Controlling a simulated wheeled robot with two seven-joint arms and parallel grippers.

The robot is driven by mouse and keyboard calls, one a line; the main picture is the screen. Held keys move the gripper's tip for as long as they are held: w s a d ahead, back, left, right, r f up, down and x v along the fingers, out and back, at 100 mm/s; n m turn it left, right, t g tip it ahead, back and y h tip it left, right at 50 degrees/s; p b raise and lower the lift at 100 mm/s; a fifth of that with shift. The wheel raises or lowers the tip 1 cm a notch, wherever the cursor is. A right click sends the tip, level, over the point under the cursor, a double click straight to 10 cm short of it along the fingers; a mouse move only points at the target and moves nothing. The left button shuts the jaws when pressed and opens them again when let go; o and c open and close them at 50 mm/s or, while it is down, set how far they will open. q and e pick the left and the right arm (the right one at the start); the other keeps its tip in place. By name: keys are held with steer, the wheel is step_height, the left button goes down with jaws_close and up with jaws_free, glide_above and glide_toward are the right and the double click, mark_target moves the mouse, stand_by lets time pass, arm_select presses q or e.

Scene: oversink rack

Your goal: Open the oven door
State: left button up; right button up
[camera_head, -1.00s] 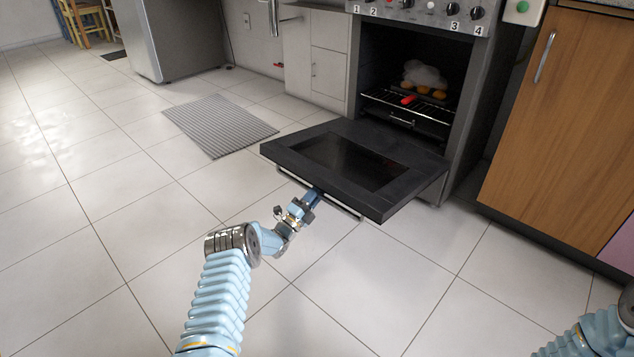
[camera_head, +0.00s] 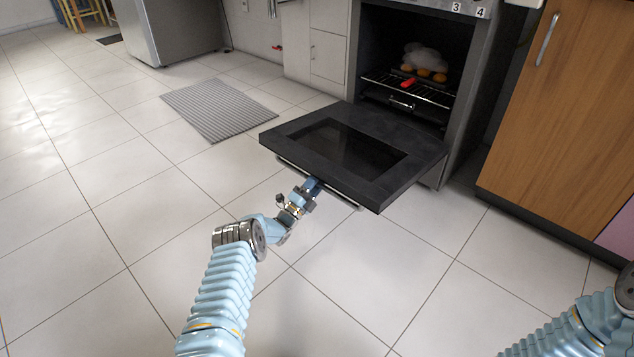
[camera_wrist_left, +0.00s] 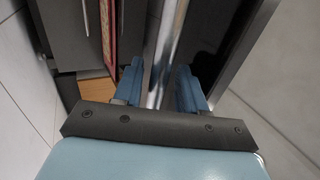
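The oven door (camera_head: 310,127) is dark grey with a glass pane and hangs folded down, close to level, in front of the oven (camera_head: 455,110). Its metal handle bar (camera_head: 345,203) runs along the near edge. My left gripper (camera_head: 312,185) is at this handle, under the door's front edge. In the left wrist view, the metal bar (camera_wrist_left: 168,45) passes between the two blue fingers of the left gripper (camera_wrist_left: 160,78). The fingers stand apart, with small gaps beside the bar; firm contact is not clear. My right gripper is out of view; only part of its arm shows at lower right.
Inside the oven are a wire rack (camera_head: 435,93), a red item (camera_head: 408,84) and food with a pale lump. A wooden cabinet (camera_head: 560,100) stands right of the oven. A striped mat (camera_head: 220,108) lies on the tiles.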

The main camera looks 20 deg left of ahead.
arm_select(q)
steer(key=shift+a, duration=0.1)
steer(key=shift+s+a, duration=0.1)
steer(key=shift+s, duration=0.15)
steer(key=p+v, duration=0.2)
steer(key=v, duration=1.1)
steer(key=shift+f, duration=0.2)
steer(key=shift+s, duration=0.1)
